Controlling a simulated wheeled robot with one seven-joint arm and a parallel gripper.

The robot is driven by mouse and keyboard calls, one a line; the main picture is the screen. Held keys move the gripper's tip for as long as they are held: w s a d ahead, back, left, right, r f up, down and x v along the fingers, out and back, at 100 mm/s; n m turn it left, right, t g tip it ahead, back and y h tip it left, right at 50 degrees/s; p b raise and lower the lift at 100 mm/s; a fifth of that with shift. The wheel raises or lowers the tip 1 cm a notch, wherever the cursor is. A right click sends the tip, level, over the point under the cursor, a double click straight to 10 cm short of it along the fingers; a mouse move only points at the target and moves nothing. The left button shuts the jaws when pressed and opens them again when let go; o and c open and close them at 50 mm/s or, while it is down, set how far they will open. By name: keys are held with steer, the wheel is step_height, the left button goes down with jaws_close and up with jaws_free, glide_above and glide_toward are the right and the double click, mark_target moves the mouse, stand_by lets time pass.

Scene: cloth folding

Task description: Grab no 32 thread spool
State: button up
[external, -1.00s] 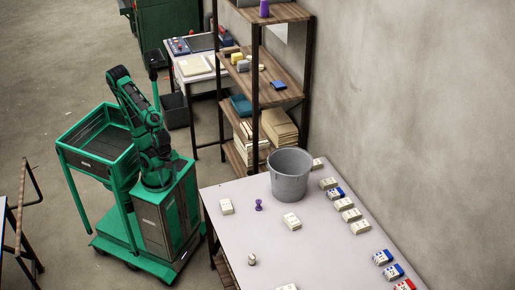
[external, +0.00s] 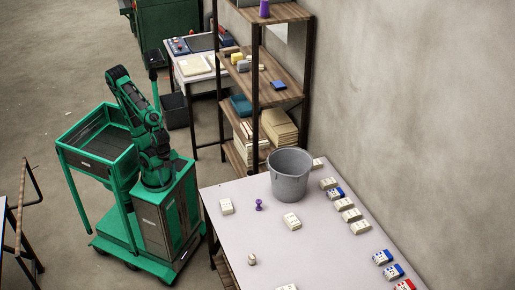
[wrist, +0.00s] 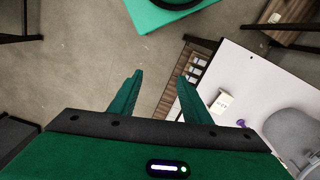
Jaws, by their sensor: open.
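A small purple thread spool (external: 259,204) stands on the white table (external: 240,235), left of the grey bucket; it also shows in the wrist view (wrist: 241,123). A small beige spool-like piece (external: 252,259) stands nearer the table's left edge. A purple item (external: 264,9), perhaps another spool, is on the top shelf. No number is readable on any of them. My gripper (wrist: 158,88) is open and empty in the wrist view, its two green fingers apart above the floor, left of the table. My arm is folded up over my base in the external view, clear of the table.
A grey bucket (external: 290,177) stands at the table's far end. White labelled blocks (external: 226,206) and several blue or red ones (external: 393,271) lie on the table, many along the wall. A wooden shelf rack (external: 270,85) stands behind it.

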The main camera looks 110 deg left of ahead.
steer(key=shift+o, duration=0.8)
